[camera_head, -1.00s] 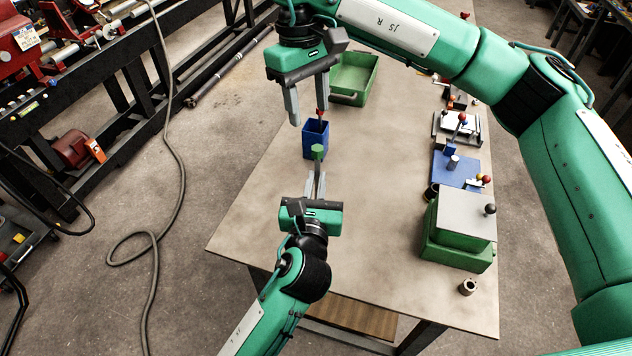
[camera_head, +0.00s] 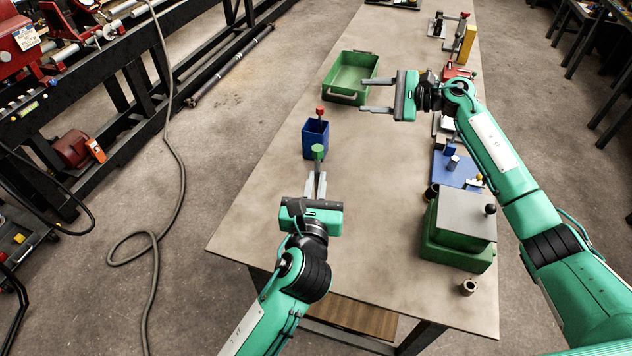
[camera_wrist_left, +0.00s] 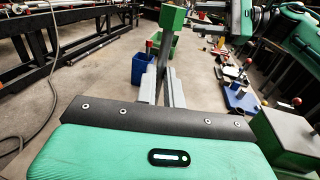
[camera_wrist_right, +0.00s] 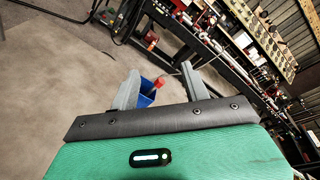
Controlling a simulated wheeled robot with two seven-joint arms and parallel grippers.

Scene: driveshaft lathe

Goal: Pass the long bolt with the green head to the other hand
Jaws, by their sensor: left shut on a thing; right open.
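The long bolt's green head (camera_head: 318,152) stands above the fingertips of my left gripper (camera_head: 317,182). The left gripper is shut on the bolt. In the left wrist view the green head (camera_wrist_left: 172,18) tops a grey shank (camera_wrist_left: 165,60) that runs down between the fingers. My right gripper (camera_head: 364,95) is open and empty, well behind and to the right of the bolt, its fingers pointing left near the green bin. In the right wrist view nothing is between its fingers (camera_wrist_right: 157,82).
A blue box (camera_head: 315,140) with a red-headed piece (camera_head: 320,113) in it stands just behind the bolt. A green bin (camera_head: 350,78) is at the back left. A green box with a grey lid (camera_head: 462,222) and a blue plate (camera_head: 456,170) line the right side. The table's middle is clear.

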